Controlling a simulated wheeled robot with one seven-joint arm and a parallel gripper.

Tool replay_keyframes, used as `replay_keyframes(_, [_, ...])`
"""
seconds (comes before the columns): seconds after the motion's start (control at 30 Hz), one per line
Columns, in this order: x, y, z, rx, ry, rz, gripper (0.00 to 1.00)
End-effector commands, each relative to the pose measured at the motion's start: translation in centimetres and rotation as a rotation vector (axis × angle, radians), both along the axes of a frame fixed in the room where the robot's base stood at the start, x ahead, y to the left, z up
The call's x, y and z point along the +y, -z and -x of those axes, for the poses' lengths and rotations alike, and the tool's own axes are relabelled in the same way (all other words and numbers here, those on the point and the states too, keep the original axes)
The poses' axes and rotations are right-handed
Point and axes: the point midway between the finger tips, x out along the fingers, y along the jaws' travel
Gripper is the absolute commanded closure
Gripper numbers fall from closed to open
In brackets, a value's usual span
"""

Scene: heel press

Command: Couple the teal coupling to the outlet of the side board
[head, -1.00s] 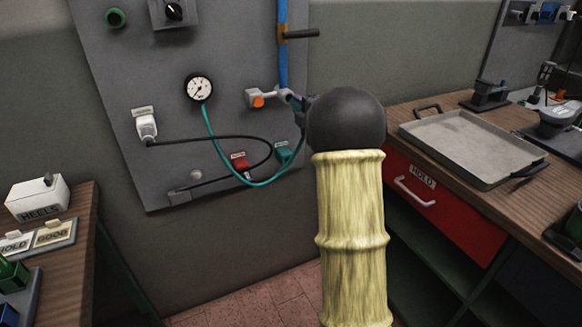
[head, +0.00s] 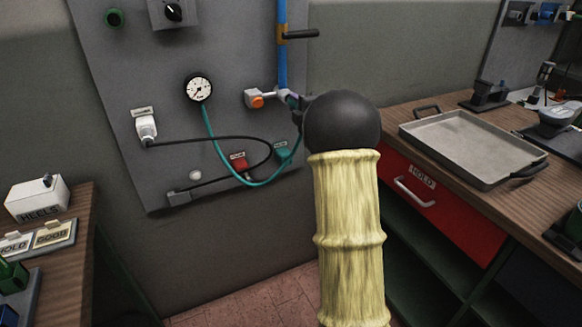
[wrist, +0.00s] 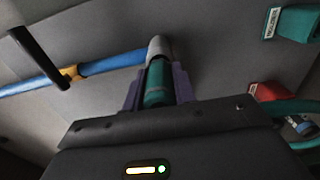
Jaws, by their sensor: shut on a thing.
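The teal coupling (wrist: 157,84) is between the two purple fingers of my gripper (wrist: 158,90) in the wrist view. My gripper is shut on it. Its far end meets or lies very close to the grey outlet (wrist: 160,47), roughly in line; I cannot tell whether it is seated. In the head view my gripper (head: 292,98) is beside the grey outlet fitting (head: 270,95) on the side board (head: 225,45), and my arm hides much of it. A teal hose (head: 222,160) loops from the gauge (head: 200,89) up toward my gripper.
A blue pipe (head: 283,60) with a black-handled valve (head: 300,34) runs above the outlet. An orange button (head: 257,101) is beside it. Red (head: 239,162) and teal (head: 282,152) labelled fittings sit below. A black cable (head: 215,138) crosses the board. Workbenches flank both sides.

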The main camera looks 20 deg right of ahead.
Motion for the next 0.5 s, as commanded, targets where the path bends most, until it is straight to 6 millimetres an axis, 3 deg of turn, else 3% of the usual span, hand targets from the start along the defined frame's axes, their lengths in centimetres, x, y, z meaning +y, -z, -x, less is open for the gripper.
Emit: replay_keyframes(0.5, [0.06, -0.09, -0.85, -0.002, -0.001, 0.000, 1.00])
